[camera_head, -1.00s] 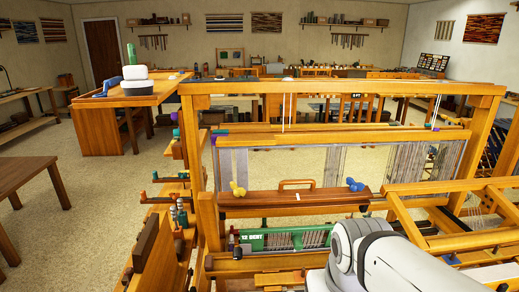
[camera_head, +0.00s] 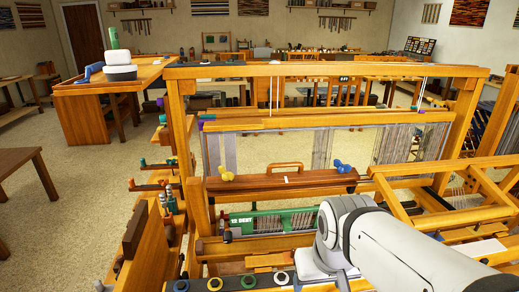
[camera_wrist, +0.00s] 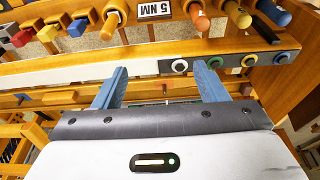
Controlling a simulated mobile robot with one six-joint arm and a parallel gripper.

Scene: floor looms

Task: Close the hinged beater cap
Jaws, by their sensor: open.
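The beater cap (camera_head: 270,187) is a long dark red-brown bar with an arched wooden handle (camera_head: 286,166) on top, in the middle of the loom. A yellow knob (camera_head: 226,175) and a blue knob (camera_head: 344,167) sit near its ends. It stands above the green reed (camera_head: 262,221) marked "12 DENT", with a visible gap between them. I cannot make out its hinges. My gripper (camera_wrist: 161,82) shows two blue fingers spread wide with nothing between them, over the loom's front rail. In the head view its fingers are hidden behind my white arm, in front of and below the cap.
The front rail (camera_wrist: 120,72) carries coloured rings, with several coloured pegs and a "5 NM" label beyond it. The loom's side post (camera_head: 180,135) and a slanted wooden frame (camera_head: 400,205) flank the cap. Floor (camera_head: 85,230) is clear at left.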

